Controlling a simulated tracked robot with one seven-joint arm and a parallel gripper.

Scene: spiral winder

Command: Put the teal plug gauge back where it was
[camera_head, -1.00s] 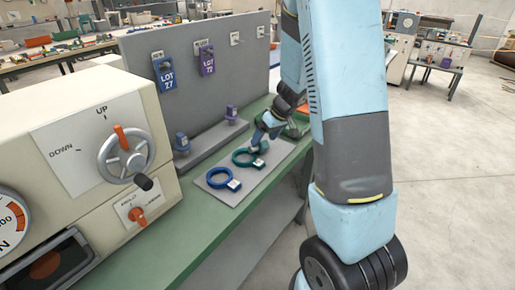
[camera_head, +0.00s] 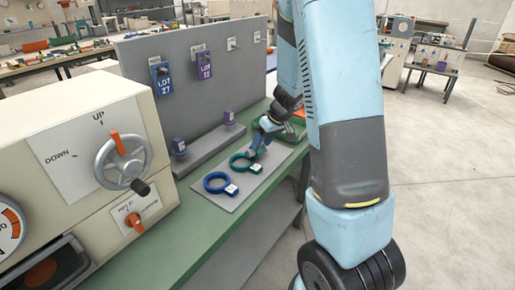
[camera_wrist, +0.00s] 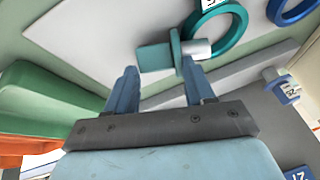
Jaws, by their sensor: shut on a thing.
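The teal plug gauge (camera_wrist: 156,57) has a teal handle, a thin teal flange and a short silver end. My gripper (camera_wrist: 160,80) is shut on it, with the gauge across the fingertips in the wrist view. The silver end points right, close to the rim of the teal ring (camera_wrist: 238,32), and looks outside the ring's hole. In the head view my gripper (camera_head: 257,147) is low over the grey plate, beside the teal ring (camera_head: 239,163). The gauge is largely hidden by the fingers there. I cannot tell whether it touches the plate.
A blue ring (camera_head: 217,182) lies on the grey plate (camera_head: 235,202). A blue plug gauge (camera_head: 179,146) and a purple one (camera_head: 228,118) stand on the grey ledge (camera_head: 208,143) behind. Lot tags (camera_head: 162,75) hang on the back panel. A green tray (camera_wrist: 50,92) lies beside my gripper.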

